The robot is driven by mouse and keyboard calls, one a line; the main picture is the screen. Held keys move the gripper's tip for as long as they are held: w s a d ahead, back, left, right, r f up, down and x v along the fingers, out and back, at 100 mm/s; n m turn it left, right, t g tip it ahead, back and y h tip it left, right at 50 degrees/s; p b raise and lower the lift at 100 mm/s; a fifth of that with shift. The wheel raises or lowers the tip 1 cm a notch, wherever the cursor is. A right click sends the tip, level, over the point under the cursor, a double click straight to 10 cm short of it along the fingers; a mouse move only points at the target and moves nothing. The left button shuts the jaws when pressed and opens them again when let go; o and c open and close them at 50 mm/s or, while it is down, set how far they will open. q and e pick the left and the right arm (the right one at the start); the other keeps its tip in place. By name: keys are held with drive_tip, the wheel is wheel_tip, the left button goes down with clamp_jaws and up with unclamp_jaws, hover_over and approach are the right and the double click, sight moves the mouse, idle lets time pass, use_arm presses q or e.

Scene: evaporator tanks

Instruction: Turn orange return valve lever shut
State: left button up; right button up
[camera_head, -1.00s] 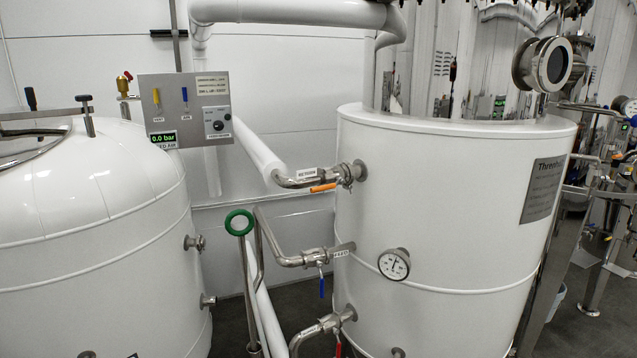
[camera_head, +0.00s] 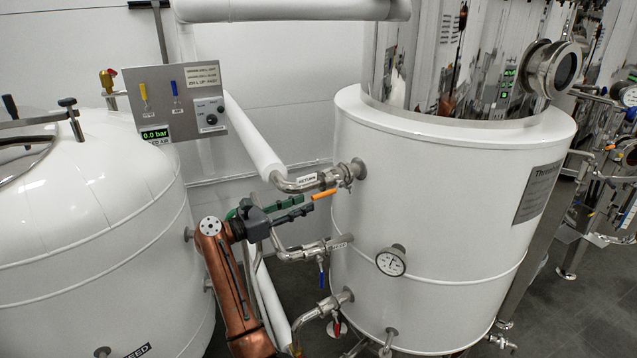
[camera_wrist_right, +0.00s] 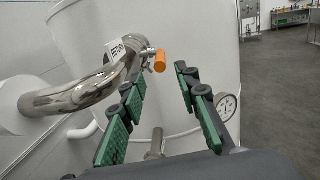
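The orange return valve lever (camera_head: 324,194) sits on the steel return pipe (camera_head: 306,182), labelled RETURN, where it meets the white tank (camera_head: 440,230). In the head view the lever points sideways, roughly along the pipe. My right gripper (camera_head: 300,207) is just below and left of the lever, apart from it. In the right wrist view the lever's orange end (camera_wrist_right: 160,61) shows beyond and between the open green-padded fingers (camera_wrist_right: 160,88), with nothing between the pads. My left gripper is not in view.
Below the return pipe is a feed pipe with a blue lever (camera_head: 320,272), and lower a pipe with a red handle (camera_head: 337,326). A round gauge (camera_head: 391,261) sticks out of the tank. A second white tank (camera_head: 90,230) and a control panel (camera_head: 177,101) stand at left.

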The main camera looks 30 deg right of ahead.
sight(333, 191)
drive_tip(key=d+p, duration=0.1)
drive_tip(key=d, duration=0.1)
drive_tip(key=d+p, duration=0.1)
drive_tip(key=d, duration=0.1)
drive_tip(key=d+r+p, duration=0.1)
drive_tip(key=d, duration=0.1)
drive_tip(key=shift+w+d, duration=0.25)
drive_tip(key=shift+w, duration=0.1)
drive_tip(key=shift+d+f, duration=0.1)
drive_tip(key=shift+d, duration=0.35)
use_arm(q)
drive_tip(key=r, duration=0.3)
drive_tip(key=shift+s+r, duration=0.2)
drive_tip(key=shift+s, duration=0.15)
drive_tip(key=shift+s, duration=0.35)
use_arm(e)
clamp_jaws()
